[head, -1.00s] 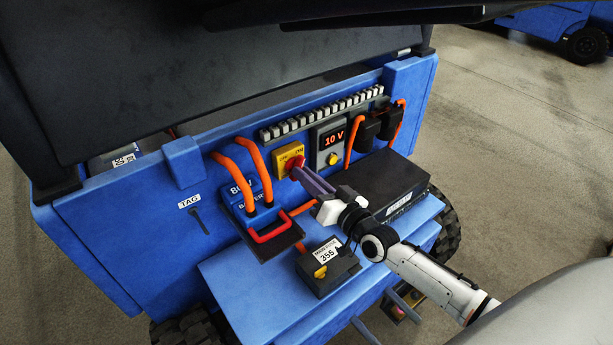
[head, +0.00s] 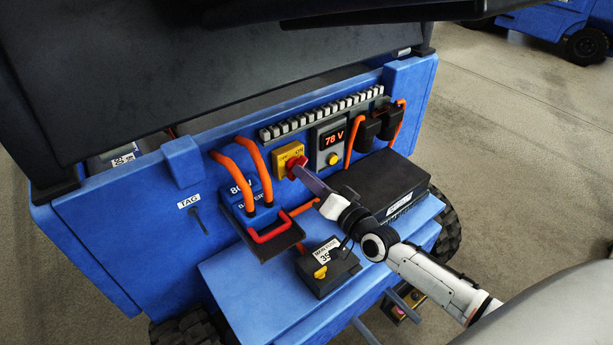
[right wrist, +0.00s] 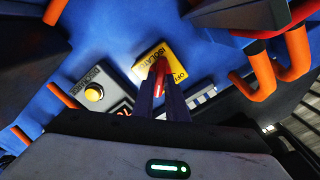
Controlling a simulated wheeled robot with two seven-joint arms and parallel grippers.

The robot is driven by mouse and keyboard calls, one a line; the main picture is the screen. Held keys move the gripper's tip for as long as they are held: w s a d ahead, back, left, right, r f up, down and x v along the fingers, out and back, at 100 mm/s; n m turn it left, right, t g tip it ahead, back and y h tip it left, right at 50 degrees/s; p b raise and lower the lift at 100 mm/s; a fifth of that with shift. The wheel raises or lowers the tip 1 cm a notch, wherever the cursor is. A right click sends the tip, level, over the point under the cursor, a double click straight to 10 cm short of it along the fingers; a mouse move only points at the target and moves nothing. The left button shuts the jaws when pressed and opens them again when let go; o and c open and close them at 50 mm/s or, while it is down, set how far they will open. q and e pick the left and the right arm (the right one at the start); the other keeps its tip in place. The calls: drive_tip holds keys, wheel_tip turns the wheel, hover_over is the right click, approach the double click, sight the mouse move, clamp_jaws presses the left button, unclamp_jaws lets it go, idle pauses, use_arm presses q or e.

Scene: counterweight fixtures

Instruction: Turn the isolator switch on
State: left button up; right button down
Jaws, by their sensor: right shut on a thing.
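The isolator switch is a yellow plate (head: 284,153) with a red knob (head: 296,168) on the blue panel. In the right wrist view the knob (right wrist: 160,70) sits between the fingertips (right wrist: 160,88), in front of the yellow plate (right wrist: 178,60). The fingers hide part of the knob, so its exact angle is hard to read. The voltage display (head: 333,138) reads 78 V. My left gripper is not in view.
Orange cables and a blue battery connector (head: 240,190) with a red handle (head: 272,232) are left of the switch.

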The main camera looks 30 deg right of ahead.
drive_tip(key=c, duration=1.8)
unclamp_jaws()
drive_tip(key=shift+o, duration=0.2)
drive_tip(key=s+d, duration=0.1)
drive_tip(key=s, duration=0.9)
drive_tip(key=shift+s+d, duration=0.15)
drive_tip(key=shift+d, duration=0.05)
